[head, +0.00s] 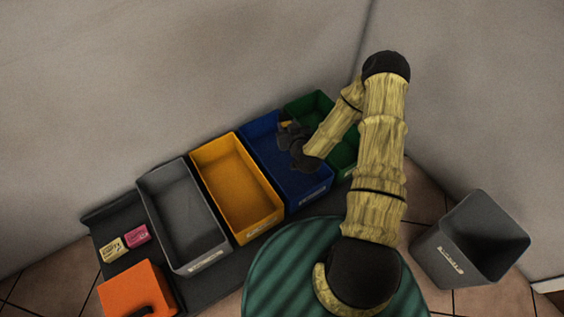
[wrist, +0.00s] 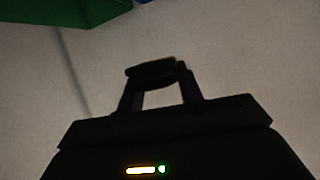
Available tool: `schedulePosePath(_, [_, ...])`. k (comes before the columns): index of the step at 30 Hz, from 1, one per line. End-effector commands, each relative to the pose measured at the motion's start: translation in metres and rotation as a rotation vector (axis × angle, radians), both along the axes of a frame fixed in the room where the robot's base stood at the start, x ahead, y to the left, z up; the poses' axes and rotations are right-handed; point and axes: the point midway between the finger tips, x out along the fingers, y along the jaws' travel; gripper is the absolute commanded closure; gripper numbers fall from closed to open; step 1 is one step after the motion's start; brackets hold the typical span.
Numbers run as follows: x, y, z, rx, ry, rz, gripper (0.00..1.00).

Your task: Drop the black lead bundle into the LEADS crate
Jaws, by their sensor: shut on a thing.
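My gripper (head: 287,135) is over the blue crate (head: 318,190), near its far end, in the head view. In the wrist view my gripper (wrist: 160,78) is shut on a small dark bundle (wrist: 150,69), black with a faint yellowish upper edge. In the head view the bundle does not stand out from the dark fingers; a small yellow patch shows beside them. The crates' front labels are too small to read, so I cannot tell which is LEADS.
A green crate (head: 303,104) stands right of the blue one, partly behind my arm. A yellow crate (head: 233,180) and a grey crate (head: 180,213) stand left. Further left are an orange box (head: 130,287) and two small blocks (head: 124,242). A grey bin (head: 475,235) stands at right.

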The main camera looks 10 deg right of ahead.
Motion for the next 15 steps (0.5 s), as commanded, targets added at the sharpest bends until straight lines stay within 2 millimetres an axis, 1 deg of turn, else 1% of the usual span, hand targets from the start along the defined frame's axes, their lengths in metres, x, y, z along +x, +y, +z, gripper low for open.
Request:
schedulePosePath(1, [0.002,-0.002,-0.023,0.003,0.0,0.032,0.88])
schedulePosePath(3, [0.004,-0.002,-0.041,0.003,0.0,0.102,0.88])
schedulePosePath(6, [0.007,-0.003,-0.063,0.003,-0.003,0.215,0.88])
schedulePosePath(9, [0.007,-0.007,-0.078,0.001,-0.003,0.313,0.88])
schedulePosePath(11, [0.007,-0.01,-0.085,-0.001,-0.003,0.362,0.88])
schedulePosePath(15, [0.005,-0.016,-0.093,-0.001,-0.003,0.436,0.88])
